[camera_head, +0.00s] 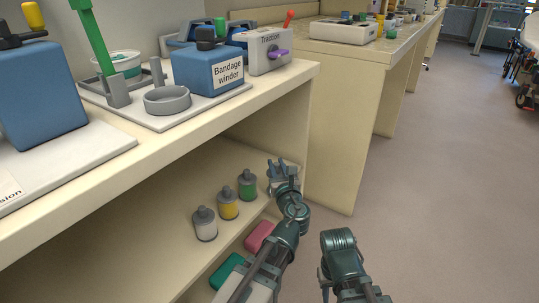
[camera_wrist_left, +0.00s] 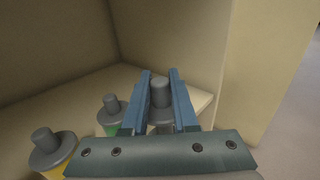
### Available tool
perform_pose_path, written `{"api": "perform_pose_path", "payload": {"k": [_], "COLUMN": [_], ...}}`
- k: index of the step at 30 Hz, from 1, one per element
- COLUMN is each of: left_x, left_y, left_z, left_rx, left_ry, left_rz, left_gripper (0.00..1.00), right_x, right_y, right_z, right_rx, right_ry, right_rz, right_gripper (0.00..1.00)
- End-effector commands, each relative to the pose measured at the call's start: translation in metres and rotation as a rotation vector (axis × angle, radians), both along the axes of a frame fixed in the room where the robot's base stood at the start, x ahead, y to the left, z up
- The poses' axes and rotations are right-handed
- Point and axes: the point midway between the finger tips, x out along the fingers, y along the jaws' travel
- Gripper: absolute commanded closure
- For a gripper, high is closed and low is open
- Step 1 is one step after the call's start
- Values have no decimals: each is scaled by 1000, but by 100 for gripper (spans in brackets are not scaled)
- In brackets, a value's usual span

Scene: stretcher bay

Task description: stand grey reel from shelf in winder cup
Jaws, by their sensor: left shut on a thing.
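The winder cup (camera_head: 167,99) is a round grey open cup on the pale base of the blue bandage winder (camera_head: 208,68), on the counter top. It looks empty. My left gripper (camera_head: 277,165) is over the right end of the lower shelf (camera_head: 145,240). In the left wrist view, its blue fingers (camera_wrist_left: 160,92) are shut on the grey knob of the grey reel (camera_wrist_left: 160,96). The reel's lower part is hidden behind my gripper. In the head view my gripper hides most of the reel. My right arm shows at the bottom, but its fingertips do not.
White (camera_head: 205,224), yellow (camera_head: 228,203) and green (camera_head: 247,185) reels stand in a row on the shelf, left of my left gripper. Pink (camera_head: 260,236) and teal (camera_head: 228,270) items lie lower. A green lever (camera_head: 93,38) rises beside the cup.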

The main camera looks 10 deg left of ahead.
Motion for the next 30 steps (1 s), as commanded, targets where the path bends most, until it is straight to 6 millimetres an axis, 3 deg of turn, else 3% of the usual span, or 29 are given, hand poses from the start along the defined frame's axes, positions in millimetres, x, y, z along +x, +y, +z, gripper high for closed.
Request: {"api": "perform_pose_path", "payload": {"k": [1, 6, 17, 23, 30], "left_x": [-11, -28, -36, -36, -36], "left_y": [-6, -18, -24, -24, -24], "left_z": [2, 4, 6, 32, 77], "left_rx": [0, 0, 0, 0, 0], "left_ry": [0, 0, 0, 0, 0], "left_rz": [-2, -1, 1, 1, 1], "left_gripper": [100, 100, 100, 100, 100], "right_x": [0, 0, 0, 0, 0], "right_y": [0, 0, 0, 0, -1], "right_z": [2, 4, 6, 32, 77], "right_rx": [0, 0, 0, -1, -2], "right_ry": [0, 0, 0, 0, 1], "right_rz": [0, 1, 1, 4, 9], "right_gripper": [65, 65, 65, 65, 65]}}
